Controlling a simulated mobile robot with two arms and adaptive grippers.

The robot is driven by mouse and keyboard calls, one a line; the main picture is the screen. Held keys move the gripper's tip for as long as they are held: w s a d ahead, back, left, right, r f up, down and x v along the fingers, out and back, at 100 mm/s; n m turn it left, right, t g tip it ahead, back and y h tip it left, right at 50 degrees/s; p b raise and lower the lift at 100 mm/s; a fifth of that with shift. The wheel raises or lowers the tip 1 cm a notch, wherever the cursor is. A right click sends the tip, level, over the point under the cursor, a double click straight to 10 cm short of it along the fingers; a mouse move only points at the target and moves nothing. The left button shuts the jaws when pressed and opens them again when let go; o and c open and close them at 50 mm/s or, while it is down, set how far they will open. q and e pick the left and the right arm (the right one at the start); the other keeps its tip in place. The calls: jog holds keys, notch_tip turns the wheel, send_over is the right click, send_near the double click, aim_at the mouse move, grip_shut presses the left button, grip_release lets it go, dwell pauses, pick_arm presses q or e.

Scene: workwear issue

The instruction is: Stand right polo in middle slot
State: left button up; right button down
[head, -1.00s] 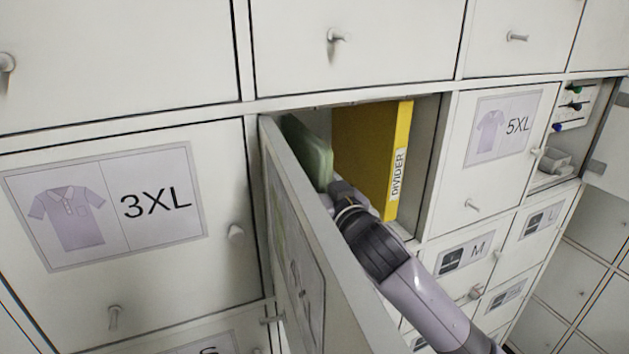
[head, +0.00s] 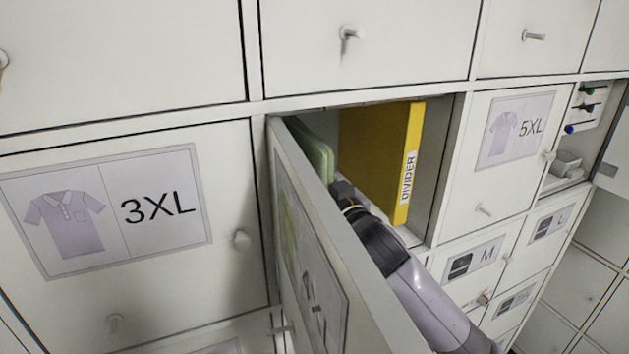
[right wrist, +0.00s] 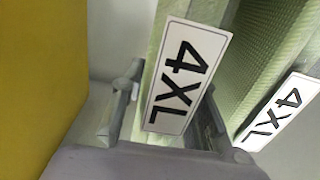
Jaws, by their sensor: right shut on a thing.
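My right gripper (right wrist: 165,110) is shut on the right polo (right wrist: 150,70), a pale green packet with a 4XL label, its fingers on either side. The left polo (right wrist: 245,65), also pale green and labelled 4XL, is beside it, apart at the label end. In the head view the green polos (head: 316,152) show at the left of the open compartment, partly behind its door. The yellow divider (head: 381,150) stands upright to their right; it also shows in the right wrist view (right wrist: 40,70). The fingertips are hidden in the head view. My left gripper is not in view.
The open door (head: 320,240) juts out just left of my right arm. The compartment's right wall (head: 446,170) is beyond the divider. Closed lockers marked 3XL (head: 130,215) and 5XL (head: 510,135) flank it.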

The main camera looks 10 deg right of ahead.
jog(key=c, duration=1.7)
grip_release()
jog(key=shift+w+d, duration=0.1)
jog(key=shift+w, duration=0.1)
jog(key=shift+o, duration=2.5)
jog(key=shift+s, duration=0.15)
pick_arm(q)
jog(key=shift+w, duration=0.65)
pick_arm(e)
jog(key=shift+f, duration=0.1)
